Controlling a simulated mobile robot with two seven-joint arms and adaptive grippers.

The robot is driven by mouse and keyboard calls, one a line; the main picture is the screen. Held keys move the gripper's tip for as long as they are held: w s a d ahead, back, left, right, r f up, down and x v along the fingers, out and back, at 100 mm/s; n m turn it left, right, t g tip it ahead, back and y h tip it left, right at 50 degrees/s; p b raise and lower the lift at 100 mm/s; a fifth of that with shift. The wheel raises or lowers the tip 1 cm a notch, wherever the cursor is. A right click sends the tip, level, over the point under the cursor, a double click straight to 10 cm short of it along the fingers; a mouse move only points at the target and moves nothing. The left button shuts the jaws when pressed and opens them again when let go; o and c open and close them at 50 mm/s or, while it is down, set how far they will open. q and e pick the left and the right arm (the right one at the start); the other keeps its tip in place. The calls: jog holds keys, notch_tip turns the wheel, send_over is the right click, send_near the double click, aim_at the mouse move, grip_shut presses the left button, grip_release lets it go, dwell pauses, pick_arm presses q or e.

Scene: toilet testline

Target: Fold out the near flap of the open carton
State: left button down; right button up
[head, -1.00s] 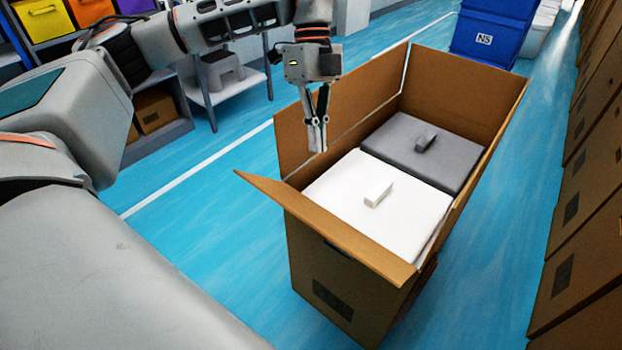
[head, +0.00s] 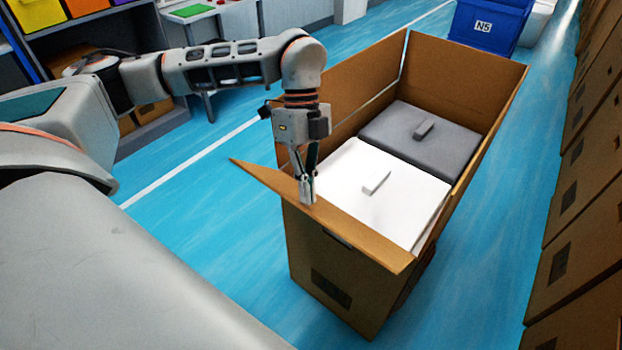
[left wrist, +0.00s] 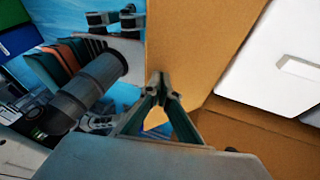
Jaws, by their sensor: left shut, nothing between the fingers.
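The open carton (head: 345,285) stands on the blue floor in the head view, with a white block (head: 385,205) and a grey block (head: 425,145) inside. The other flaps stand upright. My left gripper (head: 308,200) points down at the inner side of the near flap, close to its left part. It is shut and empty; whether it touches the flap I cannot tell. In the left wrist view the fingertips (left wrist: 162,82) lie in front of brown cardboard. My right gripper is out of view.
A row of brown cartons (head: 585,190) lines the right side. A blue bin (head: 490,25) stands beyond the carton. A shelf with coloured bins (head: 40,15) and a white table are at the upper left. Blue floor is free left of the carton.

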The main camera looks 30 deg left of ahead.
aim_at(298, 204)
pick_arm(q)
jog(key=shift+s, duration=0.1)
jog(key=shift+s+a+f+p, duration=0.15)
jog(key=shift+s+f+p, duration=0.4)
jog(key=shift+s+f, duration=0.85)
jog(key=shift+s, duration=0.15)
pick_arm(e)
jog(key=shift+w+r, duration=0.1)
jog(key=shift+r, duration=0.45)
pick_arm(q)
jog(key=w+r+p, duration=0.2)
jog(key=r, duration=0.1)
jog(key=r+p, duration=0.1)
jog(key=shift+w+r, duration=0.35)
jog(key=shift+w, duration=0.05)
notch_tip(298, 204, up, 8)
jog(key=a, duration=0.2)
jog(key=shift+w+a, duration=0.4)
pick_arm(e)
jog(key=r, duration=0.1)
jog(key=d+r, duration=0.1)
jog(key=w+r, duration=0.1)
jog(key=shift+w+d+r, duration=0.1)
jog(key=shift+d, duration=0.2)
pick_arm(q)
jog(key=shift+s, duration=0.1)
